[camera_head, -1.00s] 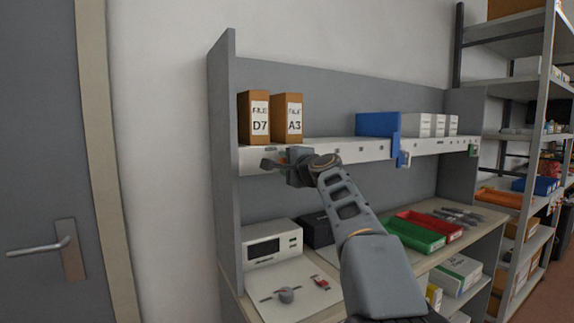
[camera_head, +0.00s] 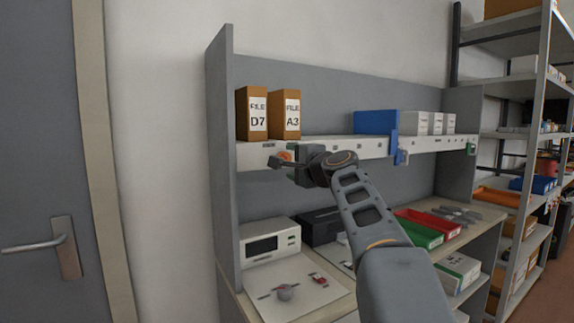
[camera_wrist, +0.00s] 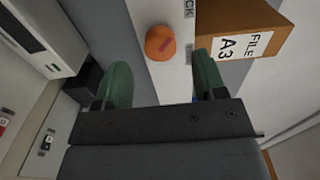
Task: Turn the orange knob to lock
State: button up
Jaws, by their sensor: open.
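The orange knob (camera_wrist: 160,43) sits on the front face of the white shelf edge (camera_wrist: 150,12). It is round with a red mark across its face, and the mark is slanted in the wrist view. A label ending in "CK" is beside it. In the head view the knob (camera_head: 286,156) shows just behind my gripper (camera_head: 275,160). In the wrist view my gripper (camera_wrist: 163,82) is open, with one green-padded finger to each side below the knob. The knob lies beyond the fingertips, roughly between their lines, and nothing is held.
Two brown file boxes, D7 (camera_head: 251,114) and A3 (camera_head: 285,114), stand on the shelf right above the knob. A blue bin (camera_head: 376,122) is farther right. Below are a white device (camera_head: 270,243) and trays on the bench.

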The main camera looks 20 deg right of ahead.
jog(key=s+d+b, duration=0.1)
jog(key=s, duration=0.7)
jog(key=shift+s, duration=0.4)
